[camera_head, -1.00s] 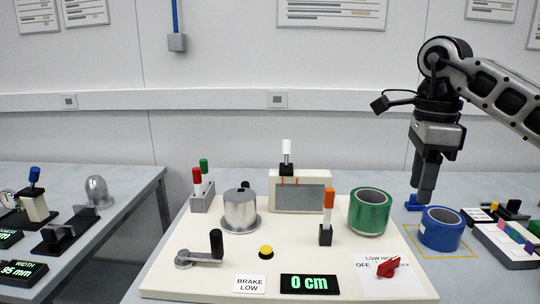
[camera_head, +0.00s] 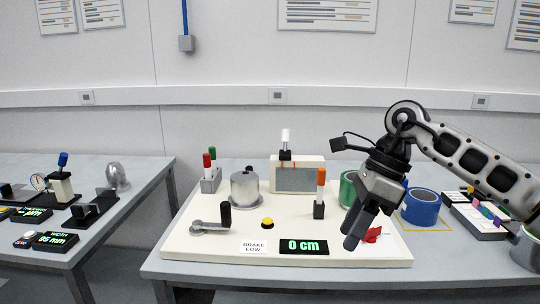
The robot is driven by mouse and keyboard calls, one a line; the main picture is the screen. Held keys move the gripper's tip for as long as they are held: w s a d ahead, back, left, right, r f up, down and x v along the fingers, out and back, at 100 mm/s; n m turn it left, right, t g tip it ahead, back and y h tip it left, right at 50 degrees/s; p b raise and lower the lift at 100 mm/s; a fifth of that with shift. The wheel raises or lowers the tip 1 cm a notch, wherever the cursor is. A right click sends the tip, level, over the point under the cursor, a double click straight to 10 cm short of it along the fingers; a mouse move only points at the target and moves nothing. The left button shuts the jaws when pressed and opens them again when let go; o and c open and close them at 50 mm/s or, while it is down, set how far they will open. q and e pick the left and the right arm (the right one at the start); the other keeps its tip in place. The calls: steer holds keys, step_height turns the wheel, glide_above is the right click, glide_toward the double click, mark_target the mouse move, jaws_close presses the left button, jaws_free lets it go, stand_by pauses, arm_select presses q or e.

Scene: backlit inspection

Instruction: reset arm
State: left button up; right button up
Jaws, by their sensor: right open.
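My right arm comes in from the right. Its right gripper (camera_head: 361,231) hangs tilted down over the right part of the white board (camera_head: 212,253), in front of the green tape roll (camera_head: 346,188) and by the red switch knob (camera_head: 371,234). It hides much of the green roll and part of the knob's label. The jaws are open, and I see nothing held between them. The blue tape roll (camera_head: 421,207) stands just right of the gripper. My left gripper is not in view.
The board carries a silver cylinder (camera_head: 245,189), a crank (camera_head: 211,226), a yellow button (camera_head: 267,223), an orange-topped marker (camera_head: 321,188) and a display reading 0 cm (camera_head: 304,246). A second table at left holds gauges (camera_head: 61,187). A gap separates the tables.

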steer(key=s+a+f+m+y, duration=0.2)
steer(key=s+a+m+y, duration=0.25)
steer(key=a+y, duration=0.4)
steer(key=s+a+f+m+y, duration=0.1)
steer(key=s+a+m+y, duration=0.3)
steer(key=a+m+y, duration=0.35)
steer(key=w+d+f+m+t+h, duration=0.1)
steer(key=d+f+m+t+h, duration=0.3)
steer(key=m+t, duration=0.65)
steer(key=w+d+f+m+t+h, duration=0.25)
steer(key=f+m+t+h, duration=0.45)
steer(key=m, duration=0.7)
steer(key=s+d+f+m+g+h, duration=0.3)
steer(key=s+d+f+m, duration=0.2)
steer(key=f, duration=0.4)
steer(key=s+d+f+m+g+h, duration=0.3)
steer(key=s+d+f+m, duration=0.2)
steer(key=s+f+m, duration=0.2)
steer(key=s+f, duration=0.2)
steer(key=s, duration=0.1)
steer(key=shift+s, duration=0.2)
steer(key=shift+m+h, duration=0.25)
steer(key=shift+h, duration=0.05)
steer(key=shift+c, duration=0.3)
